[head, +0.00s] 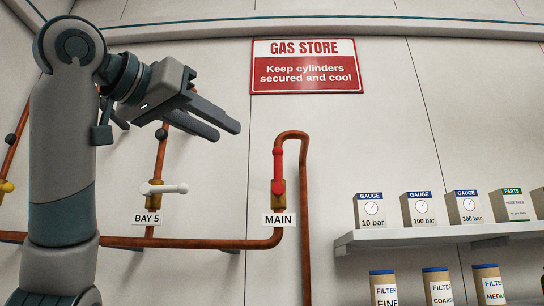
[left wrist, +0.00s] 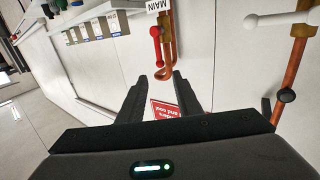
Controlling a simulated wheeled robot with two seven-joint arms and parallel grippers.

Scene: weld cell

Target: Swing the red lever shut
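The red lever (head: 278,168) is on the brass valve on the copper pipe above the MAIN label (head: 279,219). It stands upright, in line with the pipe. In the left wrist view the red lever (left wrist: 157,38) shows near the top, beyond the fingertips, next to the upside-down MAIN label. My left gripper (head: 228,131) is up and to the left of the lever, apart from it. Its two fingers are spread with nothing between them; they also show open in the left wrist view (left wrist: 161,79). My right gripper is in neither view.
A white lever (head: 168,188) lies level on the BAY 5 valve, left of MAIN. Copper pipes run along the wall. A red GAS STORE sign (head: 306,66) hangs above. A shelf (head: 425,236) with gauge boxes is at the right. Wall between sign and shelf is clear.

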